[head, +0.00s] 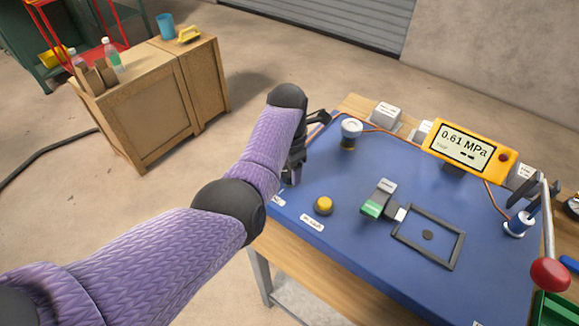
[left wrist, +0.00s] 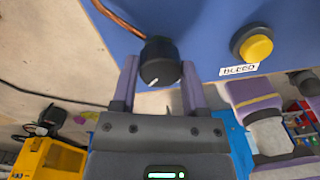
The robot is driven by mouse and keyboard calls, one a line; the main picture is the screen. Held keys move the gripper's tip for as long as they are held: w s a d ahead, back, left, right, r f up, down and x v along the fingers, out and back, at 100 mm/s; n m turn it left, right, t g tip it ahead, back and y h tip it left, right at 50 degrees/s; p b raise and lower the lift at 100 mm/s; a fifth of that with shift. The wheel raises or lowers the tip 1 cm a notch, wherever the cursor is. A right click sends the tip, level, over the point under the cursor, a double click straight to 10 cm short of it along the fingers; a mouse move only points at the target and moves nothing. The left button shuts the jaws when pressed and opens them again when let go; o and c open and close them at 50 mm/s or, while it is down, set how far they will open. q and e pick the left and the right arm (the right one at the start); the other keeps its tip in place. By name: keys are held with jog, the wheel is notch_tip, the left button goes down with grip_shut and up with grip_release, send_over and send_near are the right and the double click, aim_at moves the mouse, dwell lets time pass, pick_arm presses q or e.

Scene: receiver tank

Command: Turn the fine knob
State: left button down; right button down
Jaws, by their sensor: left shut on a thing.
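The fine knob (left wrist: 160,65) is a small black round knob with a white pointer mark, in the left wrist view at the near edge of the blue panel. My left gripper (left wrist: 160,85) is shut on it, one finger on each side. In the head view my left gripper (head: 291,176) is at the left edge of the blue panel (head: 340,185), and my arm and hand hide the knob. The display (head: 464,146) is yellow-framed and reads 0.61 MPa. My right gripper is not in view.
A yellow button (head: 324,205) labelled BLEED sits close to the knob. A white-topped round fitting (head: 351,129) stands behind. A green-and-grey block (head: 379,199) and a dark frame (head: 428,236) lie mid-panel. A red-ball lever (head: 549,274) rises at right.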

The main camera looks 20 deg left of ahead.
pick_arm(q)
jog(key=shift+r+m, duration=0.1)
jog(key=shift+m, duration=0.2)
